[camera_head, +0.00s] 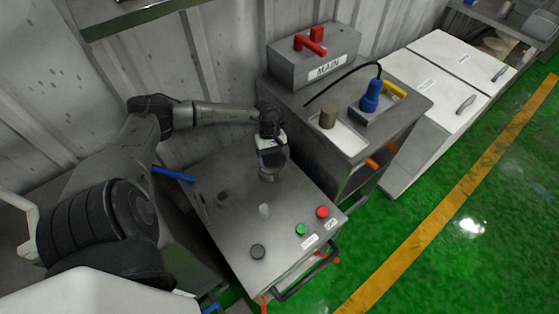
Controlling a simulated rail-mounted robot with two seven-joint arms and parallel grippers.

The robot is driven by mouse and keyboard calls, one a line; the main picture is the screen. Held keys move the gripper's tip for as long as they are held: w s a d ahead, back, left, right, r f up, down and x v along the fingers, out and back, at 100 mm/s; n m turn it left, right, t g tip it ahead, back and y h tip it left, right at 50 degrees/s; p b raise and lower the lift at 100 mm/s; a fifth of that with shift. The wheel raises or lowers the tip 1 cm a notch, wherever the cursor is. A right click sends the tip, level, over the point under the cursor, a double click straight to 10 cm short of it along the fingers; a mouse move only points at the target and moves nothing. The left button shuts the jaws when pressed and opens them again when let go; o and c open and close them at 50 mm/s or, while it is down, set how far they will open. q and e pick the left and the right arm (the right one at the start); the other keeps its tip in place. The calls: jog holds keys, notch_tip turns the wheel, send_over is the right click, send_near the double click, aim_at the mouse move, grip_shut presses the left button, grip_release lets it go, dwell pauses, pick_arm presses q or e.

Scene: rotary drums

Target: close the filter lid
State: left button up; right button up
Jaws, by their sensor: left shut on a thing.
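My left arm comes in from the left, and its gripper (268,170) points down over the grey metal top of a cabinet (225,230). The gripper is shut on a small grey piece, mostly hidden by the fingers, at the back right of this top. I cannot tell whether this piece belongs to the filter lid, and no part is clearly recognisable as that lid. My right gripper is not in view.
A blue bar (173,174) juts out at the cabinet's back left, and a black handle (308,278) at its front. To the right stand a bench with a grey MAIN box (314,57) and a blue plug (371,95), then white cabinets (432,80). The green floor (480,220) is clear.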

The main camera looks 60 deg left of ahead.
pick_arm(q)
jog(key=shift+s+a+m+g+b, duration=0.2)
jog(key=shift+s+m+b, duration=0.25)
jog(key=shift+m, duration=0.1)
jog(key=shift+s+a+m+g+b, duration=0.2)
jog(key=shift+s+m+b, duration=0.2)
jog(key=shift+m, duration=0.15)
jog(key=shift+s+m, duration=0.15)
jog(key=shift+m, duration=0.15)
jog(key=shift+a, duration=0.1)
jog(key=shift+y, duration=0.3)
jog(key=o, duration=1.1)
jog(key=p+v, duration=0.1)
jog(key=v, duration=1.3)
